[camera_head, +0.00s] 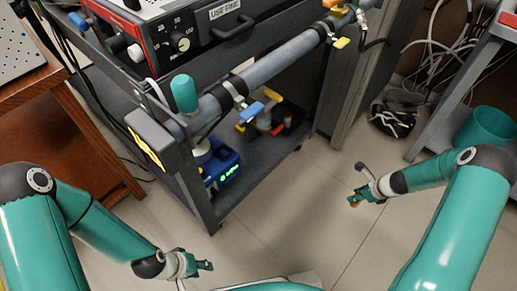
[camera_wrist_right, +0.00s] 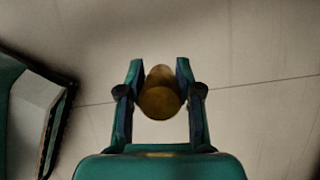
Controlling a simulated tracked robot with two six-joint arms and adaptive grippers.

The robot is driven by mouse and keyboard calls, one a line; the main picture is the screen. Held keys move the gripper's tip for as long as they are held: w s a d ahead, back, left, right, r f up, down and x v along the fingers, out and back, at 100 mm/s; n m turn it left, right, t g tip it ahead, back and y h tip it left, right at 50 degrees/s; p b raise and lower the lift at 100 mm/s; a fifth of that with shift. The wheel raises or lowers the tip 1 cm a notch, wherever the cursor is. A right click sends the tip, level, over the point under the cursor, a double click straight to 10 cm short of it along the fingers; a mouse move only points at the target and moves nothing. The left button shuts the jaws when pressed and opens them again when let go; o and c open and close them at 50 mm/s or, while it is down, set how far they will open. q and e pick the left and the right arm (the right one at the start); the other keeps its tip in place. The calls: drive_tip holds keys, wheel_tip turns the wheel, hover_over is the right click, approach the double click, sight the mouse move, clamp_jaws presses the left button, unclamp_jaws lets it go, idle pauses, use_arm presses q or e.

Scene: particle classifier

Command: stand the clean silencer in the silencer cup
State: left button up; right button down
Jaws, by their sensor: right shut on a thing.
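My right gripper (camera_wrist_right: 159,95) is shut on a brass-brown cylinder, which I take to be the silencer (camera_wrist_right: 160,93). The cylinder sits between the two fingers, with its round end facing the right wrist camera. In the head view my right gripper (camera_head: 360,196) hangs over open floor to the right of the cart, with a small brown bit of the silencer (camera_head: 354,204) showing below it. My left gripper (camera_head: 206,265) is low in the picture, in front of the cart; its finger gap is too small to read. I cannot make out the silencer cup in either view.
A dark grey cart (camera_head: 198,205) carries a red-edged control unit (camera_head: 178,42), a grey pipe (camera_head: 270,66), a teal cylinder (camera_head: 184,93) and a blue device (camera_head: 222,170). A wooden cabinet (camera_head: 62,140) stands left. A teal bin (camera_head: 485,128) and cables are at right. The floor between is clear.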

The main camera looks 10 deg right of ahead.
drive_tip(key=shift+s+d, duration=0.3)
drive_tip(key=shift+d, duration=0.05)
drive_tip(key=w+a+r+n, duration=0.1)
drive_tip(key=w+a+r, duration=0.2)
drive_tip(key=w+a, duration=0.35)
drive_tip(key=w+a+r+n+y, duration=0.1)
drive_tip(key=w+a+r, duration=0.1)
drive_tip(key=w+a, duration=0.45)
drive_tip(key=w+a+r+n, duration=0.1)
drive_tip(key=w+a+r, duration=0.2)
drive_tip(key=w+a, duration=0.35)
drive_tip(key=w+a+r+n+g, duration=0.15)
drive_tip(key=a+r, duration=0.25)
drive_tip(key=a, duration=0.4)
drive_tip(key=w+a+r, duration=0.2)
drive_tip(key=a+r, duration=0.1)
drive_tip(key=a, duration=0.6)
drive_tip(key=w+a+r+n, duration=0.15)
drive_tip(key=a+r, duration=0.25)
drive_tip(key=a, duration=0.4)
drive_tip(key=shift+y, duration=0.3)
drive_tip(key=b+x, duration=0.1)
drive_tip(key=x, duration=0.2)
drive_tip(key=d+b+x, duration=0.1)
drive_tip(key=x, duration=0.2)
drive_tip(key=s+b+x, duration=0.1)
drive_tip(key=x, duration=0.2)
drive_tip(key=shift+d+f, duration=0.3)
drive_tip(key=shift+f, duration=0.25)
